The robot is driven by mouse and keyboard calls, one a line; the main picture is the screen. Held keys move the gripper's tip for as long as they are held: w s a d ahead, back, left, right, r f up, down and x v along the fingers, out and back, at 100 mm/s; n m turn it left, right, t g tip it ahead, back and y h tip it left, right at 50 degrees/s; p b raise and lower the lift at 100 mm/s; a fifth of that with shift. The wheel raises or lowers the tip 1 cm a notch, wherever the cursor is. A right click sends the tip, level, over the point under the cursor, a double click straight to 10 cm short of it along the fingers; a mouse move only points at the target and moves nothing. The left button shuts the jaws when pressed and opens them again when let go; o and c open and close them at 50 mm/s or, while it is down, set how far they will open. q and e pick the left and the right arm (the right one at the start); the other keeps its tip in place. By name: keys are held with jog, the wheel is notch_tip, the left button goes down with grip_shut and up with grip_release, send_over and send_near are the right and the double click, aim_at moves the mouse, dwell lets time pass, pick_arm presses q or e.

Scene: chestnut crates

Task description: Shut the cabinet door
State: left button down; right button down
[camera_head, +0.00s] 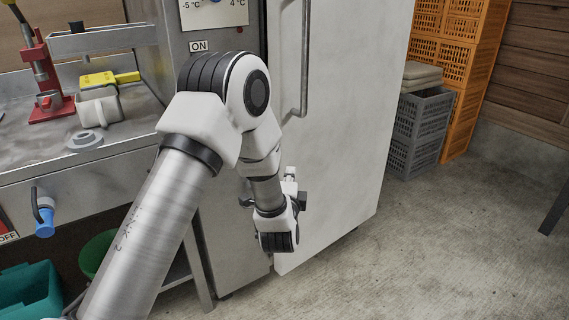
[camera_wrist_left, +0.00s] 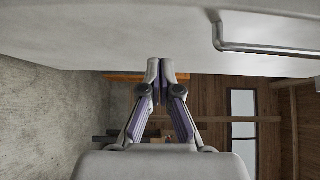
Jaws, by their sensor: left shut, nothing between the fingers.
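The white cabinet door (camera_head: 345,110) stands upright in the middle of the head view, with a long metal handle (camera_head: 304,60) near its left edge. A dark gap runs between this edge and the steel front to its left; I cannot tell how far ajar the door is. My left gripper (camera_head: 290,174) is low in front of the door, below the handle, and partly hidden by its own wrist. In the left wrist view the fingers (camera_wrist_left: 160,68) are shut and empty beside the door (camera_wrist_left: 110,35); the handle (camera_wrist_left: 265,48) is to the right. Contact is unclear. My right gripper is out of view.
A steel counter (camera_head: 40,155) at left holds a red stand (camera_head: 48,85), a yellow-topped tool (camera_head: 105,80) and a white mug (camera_head: 98,106). Orange crates (camera_head: 462,80) and grey crates (camera_head: 420,130) stand behind the door at right. The concrete floor (camera_head: 450,240) at right is clear.

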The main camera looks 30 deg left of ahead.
aim_at(285, 148)
pick_arm(q)
jog(key=w+a, duration=0.2)
jog(key=w+a+b, duration=0.1)
jog(key=w+a, duration=0.1)
jog(key=w, duration=0.1)
jog(key=w+a+b, duration=0.1)
jog(key=w+a, duration=0.2)
jog(key=shift+a+f, duration=0.1)
jog(key=shift+f, duration=0.15)
jog(key=shift+w+a+r, duration=0.1)
jog(key=shift+a, duration=0.05)
jog(key=shift+a, duration=0.1)
